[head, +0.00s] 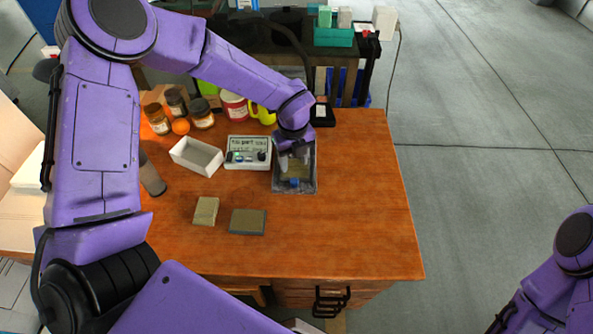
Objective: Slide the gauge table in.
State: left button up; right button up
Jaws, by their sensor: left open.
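The wooden table (345,240), which I take to be the gauge table, has a brown top and a drawer front (295,297) with black handles (331,301) below its near edge. I cannot tell from above whether the drawer stands out. My left gripper (294,168) is open, pointing down into a grey bin (306,188) on the right part of the tabletop. Something drab and a small blue thing lie in the bin under the fingers; contact is unclear. My right arm shows at the lower right, with its gripper out of the picture.
A white box (197,156), a labelled tray (247,153) and two drab blocks (206,211) (248,222) lie left of the bin. Jars (202,113), an orange (180,126) and a yellow mug (262,114) stand behind. The tabletop's right side and the floor beyond are clear.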

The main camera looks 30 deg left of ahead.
aim_at(294, 180)
pick_arm(q)
notch_tip(294, 180, down, 8)
jog(key=shift+f+p, duration=0.25)
jog(key=shift+p, duration=0.65)
pick_arm(e)
notch_tip(294, 180, up, 2)
jog(key=shift+s+r, duration=0.1)
